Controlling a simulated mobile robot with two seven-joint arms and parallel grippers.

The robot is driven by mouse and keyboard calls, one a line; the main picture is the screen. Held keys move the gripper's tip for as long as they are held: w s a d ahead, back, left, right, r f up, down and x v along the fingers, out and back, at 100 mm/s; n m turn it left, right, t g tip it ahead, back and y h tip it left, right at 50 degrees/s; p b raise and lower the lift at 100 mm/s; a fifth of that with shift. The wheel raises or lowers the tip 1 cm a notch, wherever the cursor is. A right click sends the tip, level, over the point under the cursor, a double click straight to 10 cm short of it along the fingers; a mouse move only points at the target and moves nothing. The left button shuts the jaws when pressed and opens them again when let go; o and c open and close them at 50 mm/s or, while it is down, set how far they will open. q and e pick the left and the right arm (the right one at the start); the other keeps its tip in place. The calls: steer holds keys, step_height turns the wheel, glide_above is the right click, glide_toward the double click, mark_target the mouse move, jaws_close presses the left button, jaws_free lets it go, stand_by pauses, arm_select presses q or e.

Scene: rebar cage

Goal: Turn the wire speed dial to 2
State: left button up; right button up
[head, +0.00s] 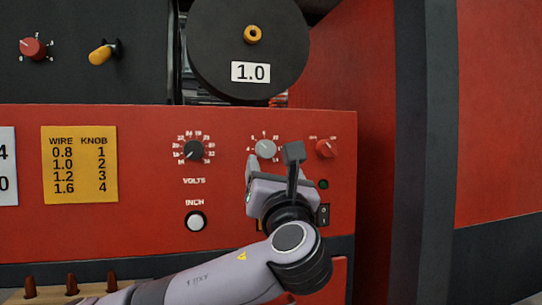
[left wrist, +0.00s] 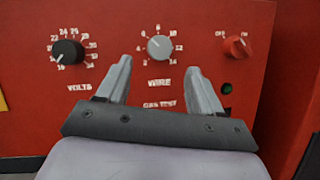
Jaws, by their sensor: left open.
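The wire speed dial (head: 265,149) is a light grey round knob on the red panel, ringed by white numbers. In the left wrist view the dial (left wrist: 160,47) sits above the label WIRE, between and just beyond the fingertips. I cannot make out clearly which number it points to. My left gripper (head: 272,157) is open and empty, its two fingers aimed at the panel on either side of the dial. In the left wrist view the gripper (left wrist: 159,67) shows a gap between the fingers and no contact with the dial. My right gripper is not in view.
A black VOLTS knob (head: 194,151) is left of the dial and a red knob (head: 326,149) is right. A white INCH button (head: 195,222) and black switch (head: 323,214) are lower. A yellow wire-knob chart (head: 79,164) is left; a spool marked 1.0 (head: 250,72) is above.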

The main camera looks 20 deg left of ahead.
mark_target(267, 151)
arm_select(q)
steer(key=p+x, duration=0.2)
steer(key=x, duration=0.3)
steer(key=shift+w+a+r, duration=0.2)
steer(key=shift+w+r, duration=0.05)
steer(key=shift+w+a+r, duration=0.1)
steer(key=shift+w+a, duration=0.1)
steer(key=shift+w, duration=0.3)
steer(key=c, duration=1.1)
